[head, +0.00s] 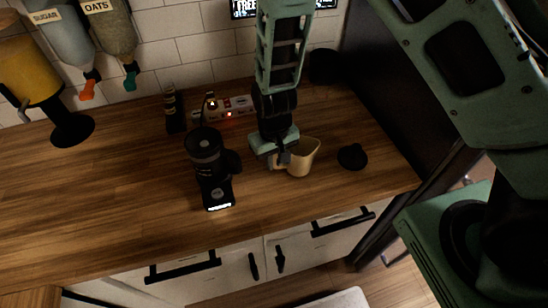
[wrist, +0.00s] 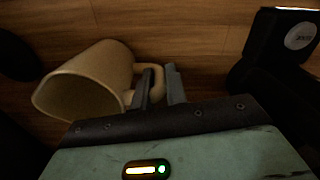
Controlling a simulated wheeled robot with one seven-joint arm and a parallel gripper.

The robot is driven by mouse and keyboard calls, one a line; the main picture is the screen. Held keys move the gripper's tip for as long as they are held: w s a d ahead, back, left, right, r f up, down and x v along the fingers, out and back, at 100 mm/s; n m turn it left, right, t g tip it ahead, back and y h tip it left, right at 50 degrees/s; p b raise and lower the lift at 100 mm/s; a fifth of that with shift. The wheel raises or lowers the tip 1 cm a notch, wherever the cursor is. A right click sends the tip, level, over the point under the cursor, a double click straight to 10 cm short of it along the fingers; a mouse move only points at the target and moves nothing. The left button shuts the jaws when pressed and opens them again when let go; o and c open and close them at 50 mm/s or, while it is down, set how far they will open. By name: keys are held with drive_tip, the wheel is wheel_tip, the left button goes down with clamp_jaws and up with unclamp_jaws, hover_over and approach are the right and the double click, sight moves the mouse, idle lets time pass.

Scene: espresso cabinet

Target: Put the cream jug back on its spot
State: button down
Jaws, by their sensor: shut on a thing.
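The cream jug (head: 303,157) is a beige pitcher on or just above the wooden counter, right of the black grinder in the head view. My gripper (head: 281,158) is at its left side, shut on its handle. In the wrist view the jug (wrist: 92,82) lies to the left with its open mouth toward the lower left. There the gripper fingers (wrist: 163,88) close around the handle (wrist: 177,82). I cannot tell whether the jug's base touches the counter. No marked spot for the jug can be made out.
A black grinder (head: 211,165) stands close on the left of my gripper. A small black object (head: 352,156) sits to the right of the jug. A power strip (head: 235,106) lies near the tiled wall. The counter (head: 100,195) is clear at the left and along the front.

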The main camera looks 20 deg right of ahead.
drive_tip(key=shift+f, duration=0.15)
drive_tip(key=c, duration=1.4)
unclamp_jaws()
wheel_tip(320, 180, up, 12)
drive_tip(key=b, duration=0.2)
drive_tip(key=shift+f+b, duration=0.1)
drive_tip(key=shift+b, duration=0.2)
drive_tip(key=s+r+n, duration=0.2)
drive_tip(key=s+r, duration=0.3)
drive_tip(key=s, duration=0.5)
drive_tip(key=s+r+n, duration=0.3)
drive_tip(key=s+r, duration=0.2)
drive_tip(key=s, duration=0.5)
drive_tip(key=shift+d+n+y, duration=0.3)
drive_tip(key=shift+d, duration=0.15)
